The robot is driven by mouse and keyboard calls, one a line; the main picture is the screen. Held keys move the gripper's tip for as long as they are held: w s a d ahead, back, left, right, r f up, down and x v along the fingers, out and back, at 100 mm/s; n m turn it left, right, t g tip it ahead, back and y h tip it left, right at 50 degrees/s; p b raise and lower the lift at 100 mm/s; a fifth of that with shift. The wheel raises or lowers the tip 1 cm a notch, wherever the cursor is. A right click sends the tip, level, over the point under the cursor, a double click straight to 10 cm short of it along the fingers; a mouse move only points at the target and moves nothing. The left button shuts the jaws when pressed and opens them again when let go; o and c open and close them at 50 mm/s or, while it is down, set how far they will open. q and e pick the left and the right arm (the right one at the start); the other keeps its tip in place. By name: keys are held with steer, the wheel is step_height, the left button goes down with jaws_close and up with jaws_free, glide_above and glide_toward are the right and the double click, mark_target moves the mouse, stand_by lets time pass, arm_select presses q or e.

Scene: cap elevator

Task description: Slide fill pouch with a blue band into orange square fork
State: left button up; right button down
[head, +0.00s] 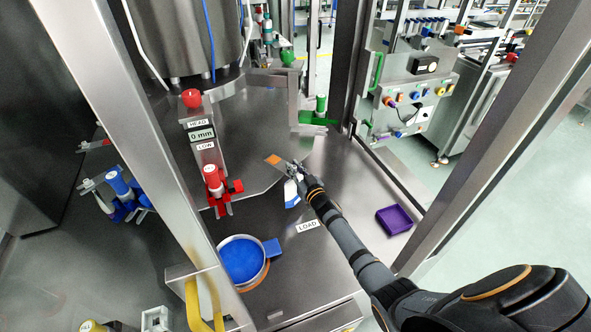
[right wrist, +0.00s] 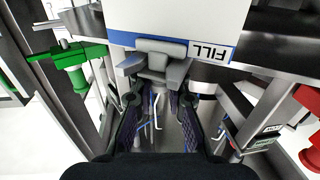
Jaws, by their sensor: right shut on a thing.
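The fill pouch is a white, flat piece with a blue band (head: 292,196). It hangs below my right gripper (head: 291,172) in the head view. In the right wrist view the pouch (right wrist: 178,22) shows large at the top, with "FILL" upside down and a blue edge. My right gripper (right wrist: 160,88) is shut on it; the exact grip point is partly hidden by the fingers. An orange square (head: 274,160) lies just left of and slightly above the gripper in the head view; its fork shape is hard to make out. My left gripper is not in view.
A round pan with blue contents (head: 242,260) stands at the lower left, with a blue block (head: 272,248) beside it. A purple tray (head: 394,219) lies at right. Red (head: 215,185) and green (head: 319,112) fixtures flank the steel deck. A frame post stands at left.

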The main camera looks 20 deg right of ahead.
steer(key=shift+w+a, duration=0.1)
steer(key=shift+w, duration=0.05)
steer(key=c, duration=1.2)
jaws_free()
steer(key=shift+s+p, duration=0.55)
steer(key=shift+s, duration=0.65)
steer(key=shift+s+d+p, duration=0.15)
steer(key=shift+s+p, duration=0.25)
steer(key=shift+s, duration=0.8)
steer(key=shift+s+d+p, duration=0.15)
steer(key=shift+s+p, duration=0.25)
steer(key=shift+s, duration=0.75)
